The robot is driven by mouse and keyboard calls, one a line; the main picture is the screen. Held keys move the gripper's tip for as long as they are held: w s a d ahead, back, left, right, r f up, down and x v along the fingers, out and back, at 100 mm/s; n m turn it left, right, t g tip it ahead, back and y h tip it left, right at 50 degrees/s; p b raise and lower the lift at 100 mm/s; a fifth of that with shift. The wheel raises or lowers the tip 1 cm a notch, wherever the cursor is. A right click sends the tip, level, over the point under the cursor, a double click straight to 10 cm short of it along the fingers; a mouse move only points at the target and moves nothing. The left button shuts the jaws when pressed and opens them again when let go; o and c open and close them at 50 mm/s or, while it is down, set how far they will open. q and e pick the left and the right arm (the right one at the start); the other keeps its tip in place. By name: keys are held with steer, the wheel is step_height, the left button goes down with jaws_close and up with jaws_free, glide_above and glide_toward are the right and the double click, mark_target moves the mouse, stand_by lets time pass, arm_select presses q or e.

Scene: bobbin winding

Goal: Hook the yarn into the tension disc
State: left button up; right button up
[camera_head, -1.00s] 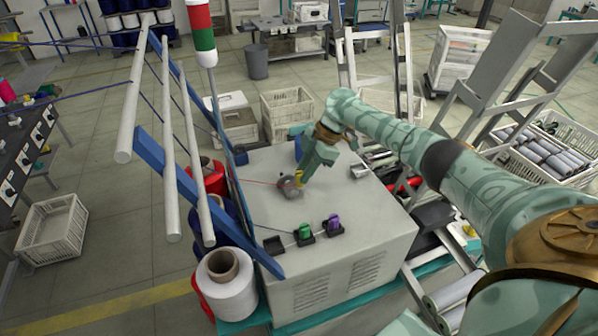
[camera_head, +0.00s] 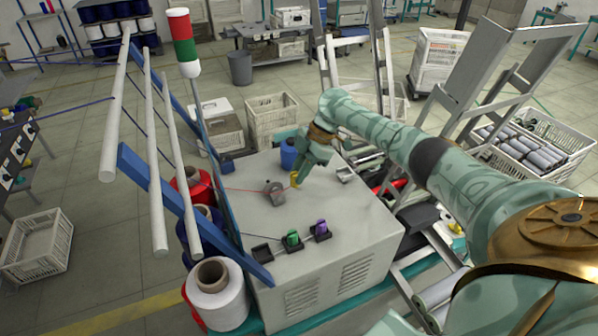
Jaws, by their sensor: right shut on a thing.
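The tension disc (camera_head: 274,192) is a small grey round piece on top of the light grey machine box (camera_head: 345,222). A thin red yarn (camera_head: 240,189) comes in from the left, passes at the disc and reaches my right gripper. I cannot tell whether it lies in the disc or only over or behind it. My right gripper (camera_head: 296,180), with yellow at its tip, is shut on the yarn just right of the disc and apart from it. The yarn's end is hidden at the fingertips. My left gripper is out of view.
Green (camera_head: 292,239) and purple (camera_head: 321,229) bobbins stand in black holders at the box's front. A blue container (camera_head: 288,154) stands behind the gripper. White rails (camera_head: 155,150) and a striped signal pole (camera_head: 184,45) rise at left. A large white cone (camera_head: 217,292) stands front left.

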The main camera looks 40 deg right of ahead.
steer(key=shift+s+d+r+p, duration=0.1)
steer(key=shift+d+r+p, duration=0.1)
steer(key=shift+r+p, duration=0.65)
steer(key=shift+d+r+p, duration=0.15)
steer(key=shift+r+p, duration=0.45)
steer(key=shift+r, duration=0.4)
steer(key=shift+a, duration=0.1)
